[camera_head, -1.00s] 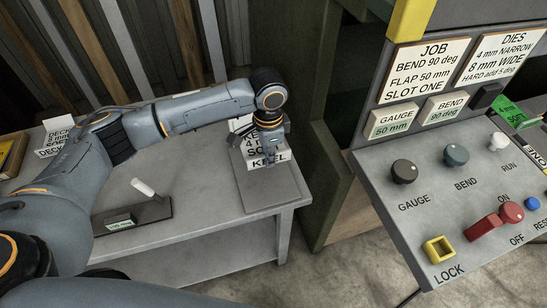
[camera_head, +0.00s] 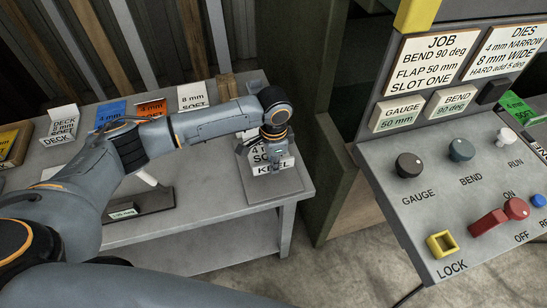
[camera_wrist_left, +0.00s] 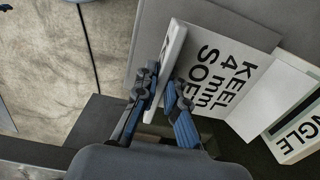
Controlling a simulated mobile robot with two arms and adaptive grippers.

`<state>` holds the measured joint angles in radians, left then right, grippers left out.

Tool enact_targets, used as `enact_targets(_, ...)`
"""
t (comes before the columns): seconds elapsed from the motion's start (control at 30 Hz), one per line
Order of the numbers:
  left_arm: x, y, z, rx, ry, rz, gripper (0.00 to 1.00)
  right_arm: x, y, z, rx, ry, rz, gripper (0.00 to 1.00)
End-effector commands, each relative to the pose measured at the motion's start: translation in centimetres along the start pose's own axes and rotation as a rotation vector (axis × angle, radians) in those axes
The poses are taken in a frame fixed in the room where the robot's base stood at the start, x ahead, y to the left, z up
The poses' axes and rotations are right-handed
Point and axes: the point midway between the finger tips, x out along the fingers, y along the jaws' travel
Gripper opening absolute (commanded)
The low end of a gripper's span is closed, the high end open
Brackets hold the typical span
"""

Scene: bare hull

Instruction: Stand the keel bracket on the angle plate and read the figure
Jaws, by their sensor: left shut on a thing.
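The keel bracket (camera_wrist_left: 225,62) is a white bent piece lettered "KEEL 4 mm SOFT" in the left wrist view. In the head view the bracket (camera_head: 260,150) is at the right end of the bench, partly hidden by my arm. My left gripper (camera_head: 274,165) is there, pointing down. In the left wrist view the gripper (camera_wrist_left: 165,88) is shut on the bracket's narrow upright flange. My right gripper is not in view.
The grey bench (camera_head: 230,207) holds a deck tag (camera_head: 62,128), a blue card (camera_head: 112,111), an orange card (camera_head: 151,108), an "8 mm SOFT" card (camera_head: 193,95) and a white-handled tool (camera_head: 145,177). The control console (camera_head: 430,205) stands to the right, beyond a floor gap.

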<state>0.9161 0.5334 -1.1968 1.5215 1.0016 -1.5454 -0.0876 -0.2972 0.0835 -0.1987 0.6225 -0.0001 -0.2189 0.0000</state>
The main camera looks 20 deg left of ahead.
Motion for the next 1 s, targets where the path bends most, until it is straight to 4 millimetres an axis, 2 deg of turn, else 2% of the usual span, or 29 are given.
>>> enact_targets(0.27,3.0,0.1,-0.1,0.001,0.002,0.000,0.00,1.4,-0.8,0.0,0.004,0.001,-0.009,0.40)
enact_targets(0.6,6.3,0.1,-0.1,0.000,0.001,0.000,0.00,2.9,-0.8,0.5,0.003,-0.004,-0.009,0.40)
enact_targets(0.8,7.8,0.2,-0.1,0.001,0.001,0.001,0.00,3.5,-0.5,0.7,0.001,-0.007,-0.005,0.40)
enact_targets(1.0,8.5,0.1,-0.1,0.000,0.002,0.000,0.00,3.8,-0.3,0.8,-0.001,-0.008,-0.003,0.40)
